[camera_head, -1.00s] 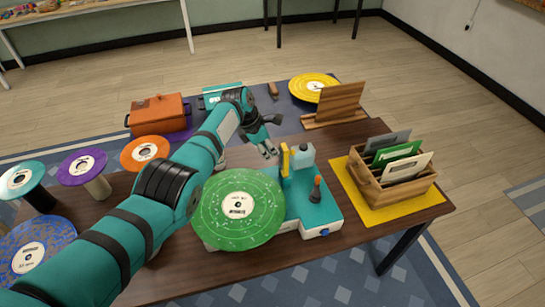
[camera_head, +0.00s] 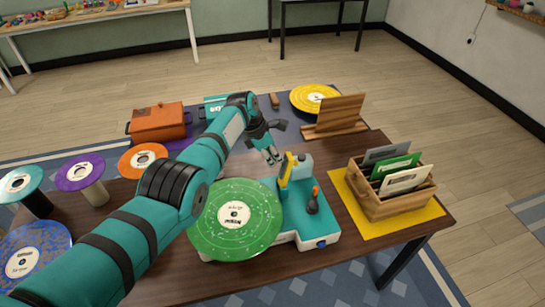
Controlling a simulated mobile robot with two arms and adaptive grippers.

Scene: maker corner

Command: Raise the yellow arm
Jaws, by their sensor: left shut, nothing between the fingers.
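The yellow arm (camera_head: 287,171) stands raised at a steep tilt on the teal and white record player (camera_head: 295,212), its top leaning right beside a pale teal block. A green speckled record (camera_head: 232,226) lies on the player's left side. My left gripper (camera_head: 272,157) is shut and empty, just behind and left of the yellow arm's top. A small gap seems to separate them, but contact is hard to judge. A dark lever with an orange tip (camera_head: 313,198) stands at the player's right. My right gripper is not in view.
A wooden crate with sleeves (camera_head: 403,204) stands on a yellow mat (camera_head: 427,213) at the right. An orange box (camera_head: 158,122), a yellow record (camera_head: 312,98) and a wooden stand (camera_head: 337,117) are behind. Several records on posts stand left. My left arm crosses the table.

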